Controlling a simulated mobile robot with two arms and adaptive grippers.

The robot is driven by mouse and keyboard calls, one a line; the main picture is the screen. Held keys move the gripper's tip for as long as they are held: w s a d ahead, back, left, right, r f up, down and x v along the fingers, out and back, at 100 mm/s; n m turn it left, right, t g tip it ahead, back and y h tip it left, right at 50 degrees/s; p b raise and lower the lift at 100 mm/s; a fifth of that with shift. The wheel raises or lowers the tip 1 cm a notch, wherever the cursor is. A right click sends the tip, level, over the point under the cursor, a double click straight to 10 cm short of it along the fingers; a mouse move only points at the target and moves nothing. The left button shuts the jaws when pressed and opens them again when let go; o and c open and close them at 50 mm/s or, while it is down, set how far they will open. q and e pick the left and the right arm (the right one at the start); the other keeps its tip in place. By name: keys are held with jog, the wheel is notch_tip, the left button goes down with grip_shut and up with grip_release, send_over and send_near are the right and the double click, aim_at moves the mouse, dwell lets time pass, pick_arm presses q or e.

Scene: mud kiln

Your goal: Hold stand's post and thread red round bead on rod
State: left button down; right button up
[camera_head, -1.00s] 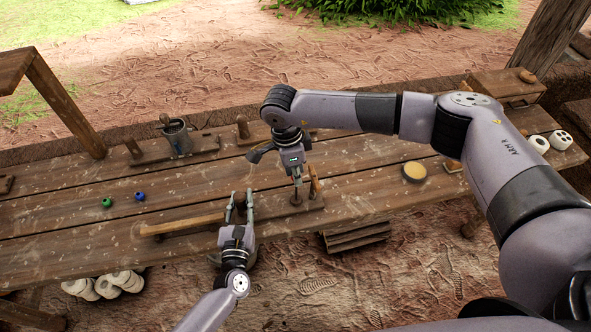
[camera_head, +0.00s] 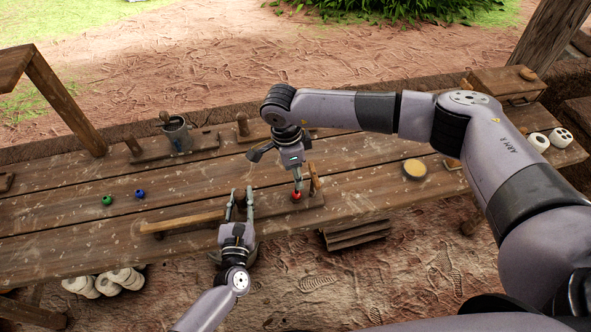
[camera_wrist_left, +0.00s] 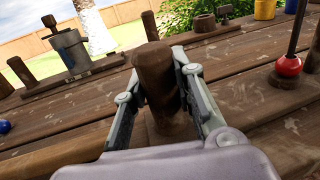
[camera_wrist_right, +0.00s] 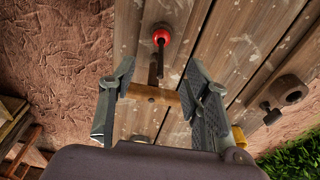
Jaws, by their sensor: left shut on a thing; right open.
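The red round bead (camera_head: 296,196) is around the dark rod, low against its round base; in the left wrist view the bead (camera_wrist_left: 289,66) has the rod (camera_wrist_left: 299,28) rising through it. The right wrist view shows the bead (camera_wrist_right: 161,37) clear of the fingers. My right gripper (camera_head: 298,181) is open above the bead, close to the rod's upper part. My left gripper (camera_head: 241,197) is shut on a thick brown wooden post (camera_wrist_left: 157,75), which stands between its fingers. In the head view this post is mostly hidden by the gripper.
A lighter wooden peg (camera_head: 314,184) stands close beside the rod. A green bead (camera_head: 107,201) and a blue bead (camera_head: 140,195) lie on the bench at left. A metal can (camera_head: 177,134) stands behind.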

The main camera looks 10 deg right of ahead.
jog(key=shift+r, duration=0.15)
jog(key=shift+r, duration=2.85)
pick_arm(q)
jog(key=c, duration=1.2)
grip_release()
jog(key=shift+c, duration=0.2)
